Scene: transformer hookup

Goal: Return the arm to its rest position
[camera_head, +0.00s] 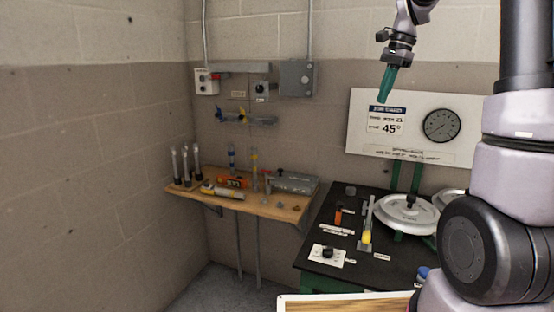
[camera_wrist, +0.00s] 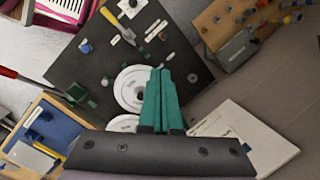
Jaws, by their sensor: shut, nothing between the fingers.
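My gripper (camera_head: 387,86), with green fingers, hangs in the upper right of the head view, in front of the wall and above the white sign board (camera_head: 362,140). Its fingers are shut and nothing is between them. In the wrist view my gripper (camera_wrist: 160,72) points over the black bench (camera_wrist: 92,62) and its white round lids. The fingers cover part of the lids there. My arm's large links fill the right side of the head view.
A wooden shelf (camera_head: 240,203) with tools and tubes is on the left wall corner. The black bench top (camera_head: 318,232) carries a yellow-handled lever (camera_head: 366,236) and round white lids (camera_head: 408,214). A wooden-topped board (camera_head: 345,303) is at the bottom edge. The left wall side is clear.

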